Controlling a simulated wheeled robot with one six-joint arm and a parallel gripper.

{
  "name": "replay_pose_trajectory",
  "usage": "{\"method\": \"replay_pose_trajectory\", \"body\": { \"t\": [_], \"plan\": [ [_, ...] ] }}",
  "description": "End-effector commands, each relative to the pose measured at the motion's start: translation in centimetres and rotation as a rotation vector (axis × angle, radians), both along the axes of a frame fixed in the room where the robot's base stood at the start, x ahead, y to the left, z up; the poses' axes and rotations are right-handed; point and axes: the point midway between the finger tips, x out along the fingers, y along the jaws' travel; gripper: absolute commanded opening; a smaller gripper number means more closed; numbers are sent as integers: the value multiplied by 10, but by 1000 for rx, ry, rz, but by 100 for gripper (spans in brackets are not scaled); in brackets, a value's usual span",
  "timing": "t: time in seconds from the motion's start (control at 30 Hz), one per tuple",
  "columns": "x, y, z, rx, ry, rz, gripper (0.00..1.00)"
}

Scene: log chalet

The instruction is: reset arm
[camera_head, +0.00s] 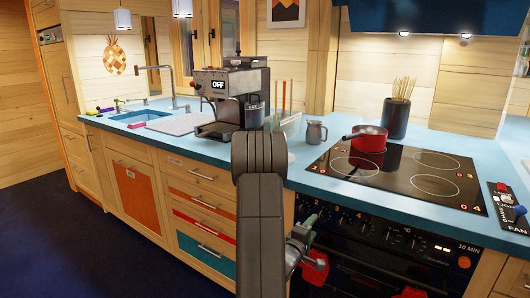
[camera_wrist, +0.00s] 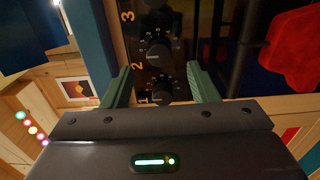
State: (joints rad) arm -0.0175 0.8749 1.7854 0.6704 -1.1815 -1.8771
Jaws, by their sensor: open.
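My arm (camera_head: 262,220) reaches forward from the bottom middle of the head view. My gripper (camera_wrist: 160,68) shows in the wrist view with its two green fingers apart and nothing between them. It faces the stove's front panel, where the numbered knobs (camera_wrist: 158,53) sit beyond and between the fingers. In the head view the gripper is partly hidden, low beside the left end of the knob row, close to the oven front (camera_head: 385,245). I cannot tell whether a finger touches the panel.
A red pot (camera_head: 369,139) stands on the black hob (camera_head: 400,178). A coffee machine (camera_head: 232,92), a grey jug (camera_head: 316,132) and a utensil holder (camera_head: 396,117) stand on the blue counter. A red item (camera_wrist: 288,50) is near the gripper's right. The floor (camera_head: 90,250) at left is clear.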

Motion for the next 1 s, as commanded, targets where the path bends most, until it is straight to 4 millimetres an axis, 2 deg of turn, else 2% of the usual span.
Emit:
{"method": "replay_pose_trajectory", "body": {
  "t": [0.2,0.4,0.83,1.0],
  "plan": [
    [33,-23,0,-1,-2,-2,53],
    [51,-34,1,-1,-2,0,53],
    [53,-36,0,7,-6,1,53],
    [47,-31,1,-2,0,2,53]
  ]
}}
